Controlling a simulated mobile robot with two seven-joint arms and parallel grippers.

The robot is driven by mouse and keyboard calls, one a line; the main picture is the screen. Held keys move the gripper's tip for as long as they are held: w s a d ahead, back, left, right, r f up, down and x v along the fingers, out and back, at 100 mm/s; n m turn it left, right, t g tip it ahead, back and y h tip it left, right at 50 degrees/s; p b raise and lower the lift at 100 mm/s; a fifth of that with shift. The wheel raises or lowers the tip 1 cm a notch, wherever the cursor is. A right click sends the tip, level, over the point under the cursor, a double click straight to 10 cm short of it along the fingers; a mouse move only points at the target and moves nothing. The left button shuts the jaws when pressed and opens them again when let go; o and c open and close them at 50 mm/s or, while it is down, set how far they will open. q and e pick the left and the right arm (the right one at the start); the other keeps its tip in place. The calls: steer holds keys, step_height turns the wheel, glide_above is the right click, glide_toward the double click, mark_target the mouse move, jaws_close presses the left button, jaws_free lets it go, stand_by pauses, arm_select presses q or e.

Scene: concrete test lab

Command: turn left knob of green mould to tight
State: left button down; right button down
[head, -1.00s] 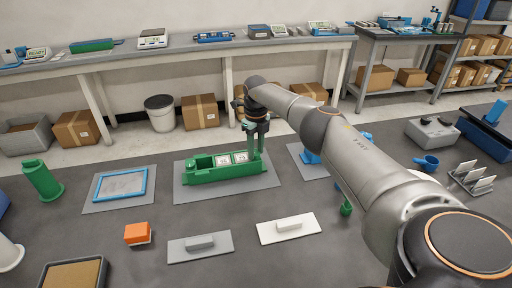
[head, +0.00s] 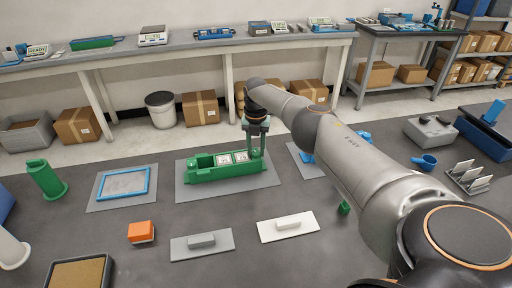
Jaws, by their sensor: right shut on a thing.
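The green mould (head: 226,173) lies on a grey mat (head: 190,193) in the middle of the bench in the head view. Two pale square plates with dark markings sit in its top. A rounded green knob (head: 193,163) shows at its left end, clear of any gripper. My right gripper (head: 257,153) points down at the mould's right end and is shut on a green knob there, which its fingers largely hide. I cannot read how tight either knob is. My left gripper is not in view.
A blue frame (head: 124,182) on a mat lies left of the mould, with a green cylinder (head: 46,178) beyond it. An orange block (head: 141,232), a grey handled plate (head: 201,243) and a white one (head: 288,226) lie in front. My right arm covers the right side.

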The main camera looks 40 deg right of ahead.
mark_target(256, 153)
steer(key=shift+m, duration=1.1)
steer(key=c, duration=0.5)
jaws_free()
steer(key=shift+r, duration=0.15)
step_height(256, 153, up, 12)
steer(key=shift+r, duration=0.15)
